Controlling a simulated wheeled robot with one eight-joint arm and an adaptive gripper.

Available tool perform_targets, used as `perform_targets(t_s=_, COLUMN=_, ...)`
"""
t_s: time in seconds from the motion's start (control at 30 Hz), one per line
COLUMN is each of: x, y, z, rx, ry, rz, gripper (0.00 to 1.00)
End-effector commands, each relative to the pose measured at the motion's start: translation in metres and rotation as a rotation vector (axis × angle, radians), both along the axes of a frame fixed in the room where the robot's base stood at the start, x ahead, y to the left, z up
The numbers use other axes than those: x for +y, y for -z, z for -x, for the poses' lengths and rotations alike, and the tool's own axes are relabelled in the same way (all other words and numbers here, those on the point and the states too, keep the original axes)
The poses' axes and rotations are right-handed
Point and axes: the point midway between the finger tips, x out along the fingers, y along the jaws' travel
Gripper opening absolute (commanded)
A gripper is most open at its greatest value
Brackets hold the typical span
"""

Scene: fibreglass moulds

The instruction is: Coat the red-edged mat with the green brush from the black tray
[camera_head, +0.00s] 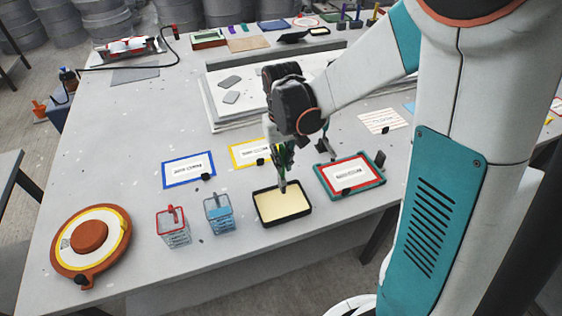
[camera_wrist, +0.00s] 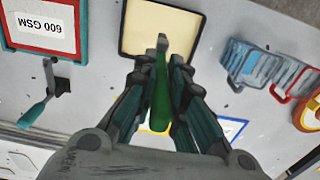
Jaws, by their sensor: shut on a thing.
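My gripper (camera_wrist: 162,95) is shut on the green brush (camera_wrist: 160,88), whose handle lies between the fingers. The brush head points at the black tray (camera_head: 257,213), which holds a cream-coloured fill; the tray also shows at the top of the wrist view (camera_wrist: 122,38). The brush tip is over or in the tray; I cannot tell whether it touches the fill. The red-edged mat (camera_head: 348,175) lies in a teal frame just right of the tray. In the wrist view the mat (camera_wrist: 40,28) is at the upper left, with a printed label "600 GSM".
A blue-edged mat (camera_head: 188,169) and a yellow-edged mat (camera_head: 240,160) lie behind the tray. A blue basket (camera_head: 219,216) and a red-handled basket (camera_head: 174,231) stand to its left. An orange round mould (camera_head: 90,240) sits at the left table edge. White mould blocks (camera_head: 225,110) lie further back.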

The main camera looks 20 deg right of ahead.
Motion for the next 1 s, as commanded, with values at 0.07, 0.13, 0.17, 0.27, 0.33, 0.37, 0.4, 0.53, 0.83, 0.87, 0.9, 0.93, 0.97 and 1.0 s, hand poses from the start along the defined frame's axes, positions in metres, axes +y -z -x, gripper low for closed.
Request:
perform_targets(t_s=0.07, x=0.0, y=0.002, z=0.0, rx=0.0, ry=0.0, rz=0.0, gripper=0.0)
perform_targets(t_s=0.13, x=0.0, y=0.005, z=0.0, rx=0.0, ry=0.0, rz=0.0, gripper=0.0)
perform_targets(t_s=0.17, x=0.0, y=0.006, z=0.0, rx=0.0, ry=0.0, rz=0.0, gripper=0.0)
perform_targets(t_s=0.27, x=0.0, y=0.012, z=0.0, rx=0.0, ry=0.0, rz=0.0, gripper=0.0)
perform_targets(t_s=0.33, x=0.0, y=0.016, z=0.0, rx=0.0, ry=0.0, rz=0.0, gripper=0.0)
perform_targets(t_s=0.37, x=0.0, y=0.018, z=0.0, rx=0.0, ry=0.0, rz=0.0, gripper=0.0)
perform_targets(t_s=0.4, x=0.0, y=0.021, z=0.0, rx=0.0, ry=0.0, rz=0.0, gripper=0.0)
perform_targets(t_s=0.53, x=0.0, y=0.031, z=0.0, rx=0.0, ry=0.0, rz=0.0, gripper=0.0)
perform_targets(t_s=0.83, x=0.0, y=0.053, z=0.0, rx=0.0, ry=0.0, rz=0.0, gripper=0.0)
perform_targets(t_s=0.87, x=0.0, y=0.055, z=0.0, rx=0.0, ry=0.0, rz=0.0, gripper=0.0)
perform_targets(t_s=0.9, x=0.0, y=0.058, z=0.0, rx=0.0, ry=0.0, rz=0.0, gripper=0.0)
perform_targets(t_s=0.93, x=0.0, y=0.06, z=0.0, rx=0.0, ry=0.0, rz=0.0, gripper=0.0)
perform_targets(t_s=0.97, x=0.0, y=0.062, z=0.0, rx=0.0, ry=0.0, rz=0.0, gripper=0.0)
perform_targets(t_s=1.0, x=0.0, y=0.065, z=0.0, rx=0.0, ry=0.0, rz=0.0, gripper=0.0)
